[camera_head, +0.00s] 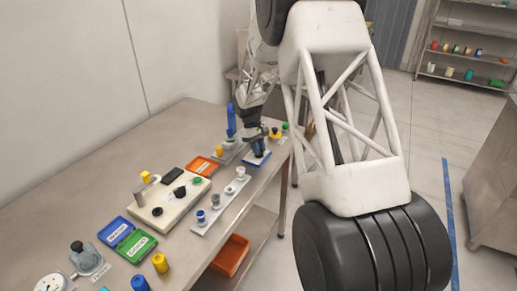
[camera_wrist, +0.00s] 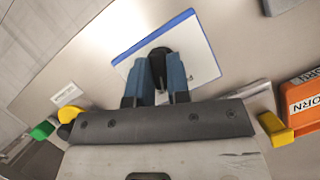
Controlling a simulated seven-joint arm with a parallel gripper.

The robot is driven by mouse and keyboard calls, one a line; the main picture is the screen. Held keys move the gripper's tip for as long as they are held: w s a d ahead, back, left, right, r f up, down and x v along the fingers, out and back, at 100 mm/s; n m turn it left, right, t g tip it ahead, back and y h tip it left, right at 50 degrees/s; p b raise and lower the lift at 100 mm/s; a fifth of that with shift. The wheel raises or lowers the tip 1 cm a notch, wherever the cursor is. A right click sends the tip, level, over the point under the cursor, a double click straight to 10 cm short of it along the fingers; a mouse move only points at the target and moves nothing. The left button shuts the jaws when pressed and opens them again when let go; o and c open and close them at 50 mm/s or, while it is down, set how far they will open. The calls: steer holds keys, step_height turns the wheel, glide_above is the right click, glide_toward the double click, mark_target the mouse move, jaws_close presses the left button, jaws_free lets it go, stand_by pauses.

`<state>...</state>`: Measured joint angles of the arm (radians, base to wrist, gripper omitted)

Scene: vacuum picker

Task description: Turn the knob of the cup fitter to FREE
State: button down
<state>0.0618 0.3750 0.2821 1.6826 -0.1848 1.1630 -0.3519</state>
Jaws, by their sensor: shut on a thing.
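A white plate with a blue edge (camera_wrist: 203,66) lies on the table under my gripper; its blue edge also shows in the head view (camera_head: 249,160). A black knob (camera_wrist: 159,54) stands on this plate. My gripper (camera_wrist: 161,72) has its two blue fingers shut on the knob, one on each side. In the head view my gripper (camera_head: 258,149) points down at the plate and hides the knob. I cannot read any FREE mark or pointer position, and cannot tell for sure that this plate is the cup fitter.
An orange labelled tray (camera_head: 203,166) lies to the left, with a blue upright device (camera_head: 231,122) close by. A strip with small cups (camera_head: 221,201) and a cream box with knobs (camera_head: 160,212) stand nearer. Yellow (camera_head: 275,132) and green (camera_head: 285,127) pieces stand just right of my gripper.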

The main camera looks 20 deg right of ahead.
steer(key=shift+s+f, duration=0.1)
steer(key=shift+f, duration=0.1)
steer(key=c, duration=1.1)
jaws_free()
steer(key=shift+r, duration=0.15)
steer(key=v, duration=0.7)
steer(key=shift+w+r, duration=0.25)
steer(key=shift+r, duration=0.05)
